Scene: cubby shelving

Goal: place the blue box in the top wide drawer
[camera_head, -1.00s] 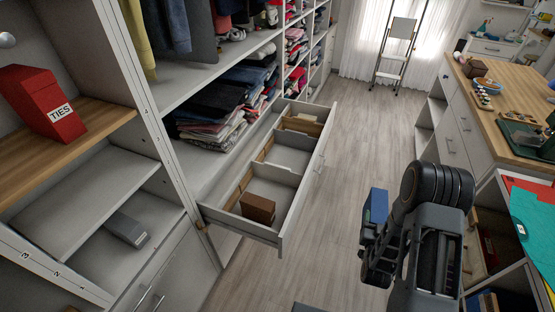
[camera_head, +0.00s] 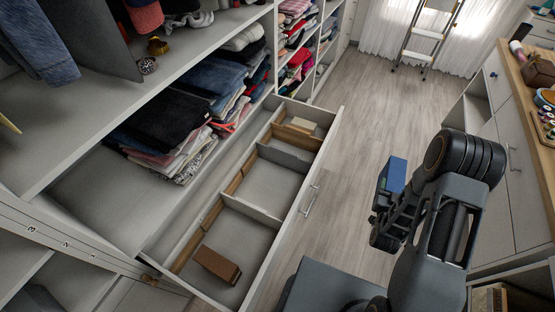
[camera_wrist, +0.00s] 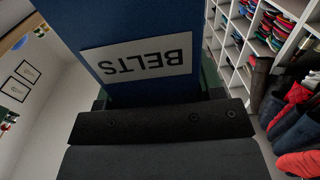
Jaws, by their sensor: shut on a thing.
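The blue box (camera_head: 394,174) is held in my gripper (camera_head: 384,200) at the right of the head view, above the floor and to the right of the open drawer. In the wrist view the blue box (camera_wrist: 150,22) fills the top middle and bears an upside-down white label reading BELTS. My gripper is shut on it. The wide drawer (camera_head: 283,222) stands pulled out below the shelf of folded clothes. It has several compartments. A brown box (camera_head: 217,264) lies in the nearest compartment, the middle one looks empty, and a beige box (camera_head: 302,125) lies in the far one.
Folded clothes (camera_head: 178,120) lie on the shelf above the drawer. A wooden-topped counter (camera_head: 530,100) with drawers stands at the right. A ladder (camera_head: 425,45) stands at the back. The floor (camera_head: 350,125) between drawer and counter is clear.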

